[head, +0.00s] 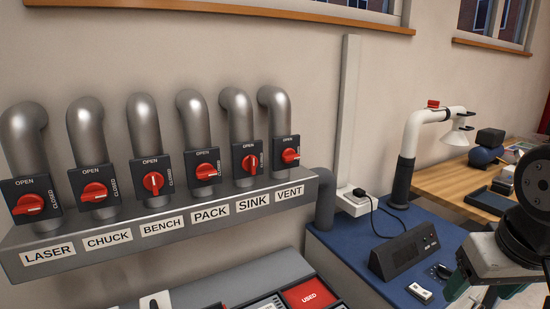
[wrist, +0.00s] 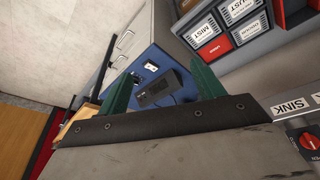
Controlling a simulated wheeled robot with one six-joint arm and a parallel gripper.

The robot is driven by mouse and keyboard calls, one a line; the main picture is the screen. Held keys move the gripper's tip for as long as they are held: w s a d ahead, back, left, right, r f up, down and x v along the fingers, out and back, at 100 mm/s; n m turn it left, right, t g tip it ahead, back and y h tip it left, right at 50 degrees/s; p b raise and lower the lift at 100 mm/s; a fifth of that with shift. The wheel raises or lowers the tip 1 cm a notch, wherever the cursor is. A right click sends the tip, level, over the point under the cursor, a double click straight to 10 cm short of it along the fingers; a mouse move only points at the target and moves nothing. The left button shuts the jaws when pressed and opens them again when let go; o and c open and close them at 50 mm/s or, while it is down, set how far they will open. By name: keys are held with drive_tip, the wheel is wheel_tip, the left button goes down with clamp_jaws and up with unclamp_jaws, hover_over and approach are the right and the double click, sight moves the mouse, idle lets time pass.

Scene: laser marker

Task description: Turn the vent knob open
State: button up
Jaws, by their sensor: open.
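The vent knob (head: 290,155) is a red handle on a black square plate, at the right end of a row of similar knobs in the head view. Its handle lies roughly sideways, toward the CLOSED side of its plate. The VENT label (head: 289,192) is on the grey ledge below it. My gripper (head: 470,290) is at the lower right of the head view, well apart from the knob. In the wrist view its two green fingers (wrist: 161,70) are spread with nothing between them. A red knob (wrist: 308,141) shows at the right edge there; I cannot tell which.
Knobs labelled laser, chuck, bench, pack and sink share the grey ledge (head: 150,236), with grey pipes above. A blue bench top (head: 345,250) holds a black control box (head: 404,250) and a white switch. A fume arm (head: 410,140) rises behind. Labelled bins (wrist: 208,30) show in the wrist view.

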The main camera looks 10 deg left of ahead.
drive_tip(key=w+a+n+t, duration=0.1)
drive_tip(key=w+a+t, duration=0.25)
drive_tip(key=w, duration=0.85)
drive_tip(key=n+t+y, duration=0.6)
drive_tip(key=t+y, duration=0.2)
drive_tip(key=y, duration=0.2)
approach(294, 157)
drive_tip(key=x, duration=0.9)
drive_tip(key=shift+a, duration=0.1)
drive_tip(key=c, duration=1)
